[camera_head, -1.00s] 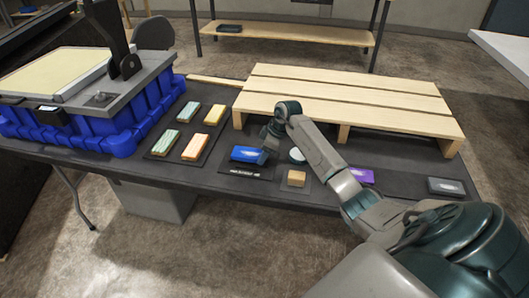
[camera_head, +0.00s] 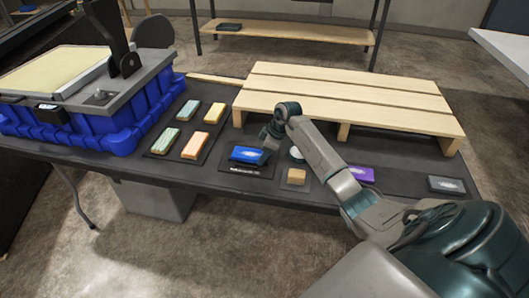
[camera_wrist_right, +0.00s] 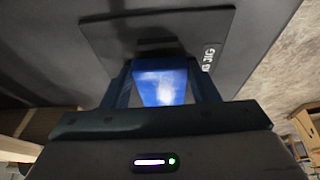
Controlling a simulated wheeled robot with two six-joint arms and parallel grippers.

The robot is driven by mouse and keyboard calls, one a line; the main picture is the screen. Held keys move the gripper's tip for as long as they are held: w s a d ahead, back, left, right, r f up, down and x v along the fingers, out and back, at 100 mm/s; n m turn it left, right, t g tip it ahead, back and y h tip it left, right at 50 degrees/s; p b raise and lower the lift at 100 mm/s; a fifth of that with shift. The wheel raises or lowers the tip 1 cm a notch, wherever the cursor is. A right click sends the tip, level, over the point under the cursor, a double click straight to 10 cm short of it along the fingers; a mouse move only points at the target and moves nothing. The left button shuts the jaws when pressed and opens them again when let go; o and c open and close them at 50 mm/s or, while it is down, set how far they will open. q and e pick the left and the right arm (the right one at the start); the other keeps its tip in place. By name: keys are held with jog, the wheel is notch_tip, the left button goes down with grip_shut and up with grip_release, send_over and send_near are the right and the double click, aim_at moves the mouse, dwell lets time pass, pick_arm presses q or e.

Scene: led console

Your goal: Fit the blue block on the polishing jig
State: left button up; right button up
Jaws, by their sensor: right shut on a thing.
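The blue block (camera_head: 249,154) has a pale patch on its face and is over the black polishing jig pad (camera_head: 262,173) near the table's front edge. My right gripper (camera_head: 264,148) is shut on the block. In the right wrist view the block (camera_wrist_right: 160,88) sits between the two blue fingers. The jig pad (camera_wrist_right: 110,38) lies beyond it with its lettering at the right, and a darker strip shows just past the block. I cannot tell whether the block touches the jig. My left gripper is not in view.
Left of the jig, several green, orange and yellow blocks lie on a dark mat (camera_head: 178,141). A tan block (camera_head: 296,176) sits close on the right, with a purple block (camera_head: 361,174) and a dark block (camera_head: 447,185) farther right. A wooden pallet (camera_head: 345,95) stands behind.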

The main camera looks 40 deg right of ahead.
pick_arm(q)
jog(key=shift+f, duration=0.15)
pick_arm(e)
jog(key=shift+f, duration=0.55)
dwell(0.4)
jog(key=o, duration=1.1)
jog(key=shift+o, duration=0.2)
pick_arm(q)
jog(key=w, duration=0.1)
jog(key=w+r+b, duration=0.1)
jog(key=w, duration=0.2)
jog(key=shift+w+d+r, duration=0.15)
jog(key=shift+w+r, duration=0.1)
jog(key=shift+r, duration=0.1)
pick_arm(e)
jog(key=v, duration=1.1)
jog(key=shift+a+f, duration=0.1)
jog(key=shift+a, duration=0.05)
